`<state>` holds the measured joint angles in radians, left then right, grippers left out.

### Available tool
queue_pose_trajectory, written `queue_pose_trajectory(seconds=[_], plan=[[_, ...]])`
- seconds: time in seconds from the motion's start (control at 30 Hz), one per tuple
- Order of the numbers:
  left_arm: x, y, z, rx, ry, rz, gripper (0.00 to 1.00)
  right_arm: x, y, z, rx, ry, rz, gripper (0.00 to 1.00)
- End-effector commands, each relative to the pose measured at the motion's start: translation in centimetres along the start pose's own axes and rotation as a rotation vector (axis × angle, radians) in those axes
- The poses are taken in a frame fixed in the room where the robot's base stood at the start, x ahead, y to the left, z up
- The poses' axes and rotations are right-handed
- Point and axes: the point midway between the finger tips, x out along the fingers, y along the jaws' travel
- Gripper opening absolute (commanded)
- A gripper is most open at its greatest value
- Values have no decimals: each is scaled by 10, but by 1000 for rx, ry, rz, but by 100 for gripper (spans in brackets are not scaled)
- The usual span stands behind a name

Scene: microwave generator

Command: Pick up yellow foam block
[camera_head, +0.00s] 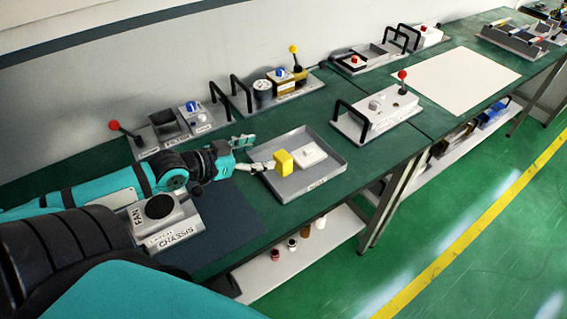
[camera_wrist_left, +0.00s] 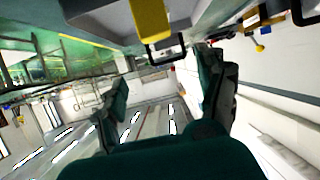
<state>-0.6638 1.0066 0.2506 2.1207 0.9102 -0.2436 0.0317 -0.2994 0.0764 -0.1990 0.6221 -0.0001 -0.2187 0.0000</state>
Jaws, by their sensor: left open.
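The yellow foam block (camera_head: 284,162) stands in the shallow grey tray (camera_head: 327,176) on the green table, near the tray's left side. It also shows at the top of the left wrist view (camera_wrist_left: 150,20). My left gripper (camera_head: 256,154) is open and empty at the left of the tray, beside the block and apart from it. Both of its teal fingers show in the left wrist view (camera_wrist_left: 165,88), with nothing between them. My right gripper is not in view.
A white block (camera_head: 310,153) sits in the tray, right of the yellow one. The fan chassis (camera_head: 163,218) stands near my left arm. Fixtures with black handles and a red-knobbed lever unit (camera_head: 375,117) stand around the tray. A white sheet (camera_head: 460,80) lies farther right.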

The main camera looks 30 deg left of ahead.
Motion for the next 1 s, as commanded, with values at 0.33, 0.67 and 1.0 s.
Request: queue_pose_trajectory(seconds=[0.33,0.67,1.0], plan=[[29,-1,26,1,3,-2,73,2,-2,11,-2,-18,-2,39],[54,-1,24,-1,5,-3,73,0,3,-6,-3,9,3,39],[86,0,26,1,-1,0,73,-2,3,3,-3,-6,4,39]])
